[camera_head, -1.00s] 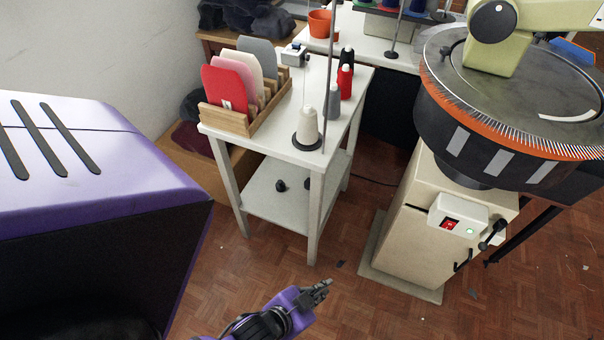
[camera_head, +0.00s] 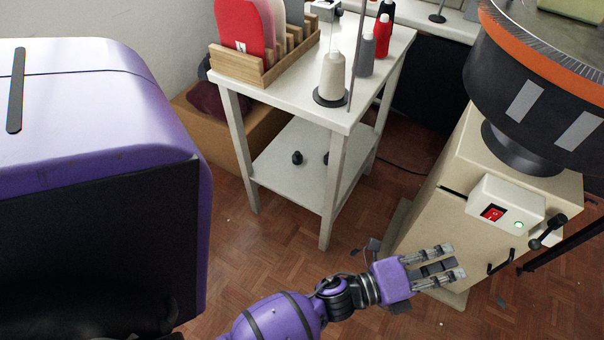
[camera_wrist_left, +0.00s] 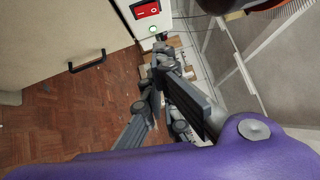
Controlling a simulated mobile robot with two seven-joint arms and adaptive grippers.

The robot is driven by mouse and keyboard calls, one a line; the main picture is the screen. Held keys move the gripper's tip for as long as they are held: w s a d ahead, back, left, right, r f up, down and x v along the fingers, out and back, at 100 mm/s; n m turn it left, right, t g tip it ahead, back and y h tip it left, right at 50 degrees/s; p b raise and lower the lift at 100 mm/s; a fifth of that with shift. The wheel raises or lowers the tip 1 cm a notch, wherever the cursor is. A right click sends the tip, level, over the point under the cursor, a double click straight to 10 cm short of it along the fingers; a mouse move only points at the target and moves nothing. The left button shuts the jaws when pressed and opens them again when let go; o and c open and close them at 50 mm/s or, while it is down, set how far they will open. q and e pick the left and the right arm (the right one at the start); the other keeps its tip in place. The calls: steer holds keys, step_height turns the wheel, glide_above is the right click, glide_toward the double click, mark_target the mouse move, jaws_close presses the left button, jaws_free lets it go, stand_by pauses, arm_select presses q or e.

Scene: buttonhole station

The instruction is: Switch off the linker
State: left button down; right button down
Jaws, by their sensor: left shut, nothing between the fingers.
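The linker (camera_head: 548,105) is a round dark drum with an orange rim on a beige cabinet at the right. A white switch box (camera_head: 535,203) on the cabinet front carries a red rocker switch (camera_head: 492,213) and a lit green lamp (camera_head: 519,225). In the left wrist view, the red switch (camera_wrist_left: 145,10) is at the top edge and the green lamp (camera_wrist_left: 153,29) just below it. My left gripper (camera_head: 452,262) is shut and empty, below and left of the switch box, apart from it. It also shows in the wrist view (camera_wrist_left: 156,75). My right gripper is out of view.
A white side table (camera_head: 362,105) with a wooden rack and thread cones stands left of the linker. A black lever (camera_head: 548,232) and a black handle (camera_head: 501,262) project near the switch box. Wooden floor lies open in front.

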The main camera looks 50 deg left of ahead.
mark_target(493, 215)
arm_select(q)
steer(key=w+a+x, duration=0.1)
steer(key=a+x, duration=0.1)
steer(key=x, duration=1)
steer(key=shift+w+a, duration=0.25)
steer(key=shift+w, duration=0.25)
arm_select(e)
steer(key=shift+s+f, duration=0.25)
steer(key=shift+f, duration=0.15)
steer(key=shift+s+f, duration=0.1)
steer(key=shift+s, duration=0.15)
arm_select(q)
steer(key=shift+r, duration=0.15)
